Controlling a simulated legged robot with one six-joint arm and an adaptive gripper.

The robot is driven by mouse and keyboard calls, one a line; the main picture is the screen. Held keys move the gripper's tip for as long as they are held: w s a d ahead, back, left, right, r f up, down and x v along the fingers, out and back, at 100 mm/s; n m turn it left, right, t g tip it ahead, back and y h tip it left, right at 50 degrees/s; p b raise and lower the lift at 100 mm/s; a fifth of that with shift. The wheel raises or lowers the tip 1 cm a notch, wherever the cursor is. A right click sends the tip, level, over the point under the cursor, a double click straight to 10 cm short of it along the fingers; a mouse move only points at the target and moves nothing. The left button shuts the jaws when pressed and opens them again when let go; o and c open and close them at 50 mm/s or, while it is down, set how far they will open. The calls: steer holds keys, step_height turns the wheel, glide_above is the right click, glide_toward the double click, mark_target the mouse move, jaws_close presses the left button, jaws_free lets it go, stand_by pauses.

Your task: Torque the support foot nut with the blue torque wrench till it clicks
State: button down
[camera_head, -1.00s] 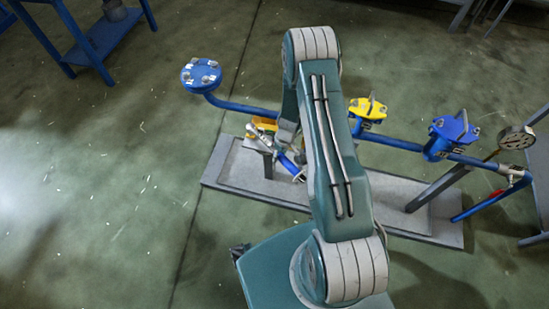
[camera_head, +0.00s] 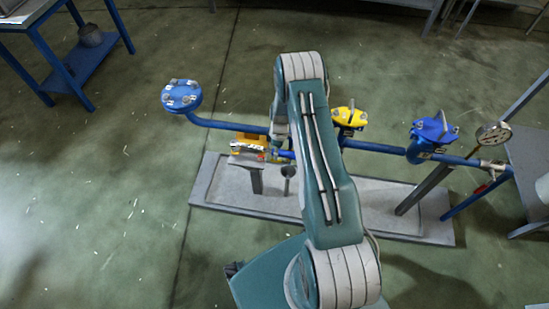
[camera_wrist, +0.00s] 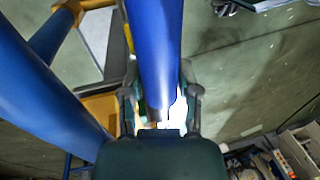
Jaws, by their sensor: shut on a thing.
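In the wrist view my gripper (camera_wrist: 160,97) is shut on a smooth blue handle, which I take to be the blue torque wrench (camera_wrist: 155,45). The handle runs away from me, up the picture between the two fingers. In the head view a short blue piece of the wrench (camera_head: 285,155) shows beside my arm, close to a yellow-orange part on the blue pipe. My arm covers most of the gripper there. A support foot (camera_head: 256,180) stands below the pipe on the grey base plate (camera_head: 215,185). I cannot make out its nut or whether the wrench touches it.
A blue pipe (camera_head: 375,147) crosses the scene, with a blue flange (camera_head: 181,96), yellow valve (camera_head: 349,117), blue valve (camera_head: 434,130) and gauge (camera_head: 494,134). A thick blue pipe (camera_wrist: 40,85) passes close left of the gripper. Floor left of the plate is clear.

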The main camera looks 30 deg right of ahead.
steer(key=shift+w+d, duration=0.15)
steer(key=shift+w, duration=0.05)
steer(key=shift+s+a+m, duration=1)
steer(key=shift+s+a, duration=0.1)
steer(key=shift+s, duration=0.05)
steer(key=shift+s+a+m+t, duration=0.15)
steer(key=shift+s+a+m, duration=0.35)
steer(key=shift+a, duration=0.15)
steer(key=shift+s+a+m+t, duration=0.15)
steer(key=shift+s+a+m, duration=0.25)
steer(key=shift+a+m, duration=0.15)
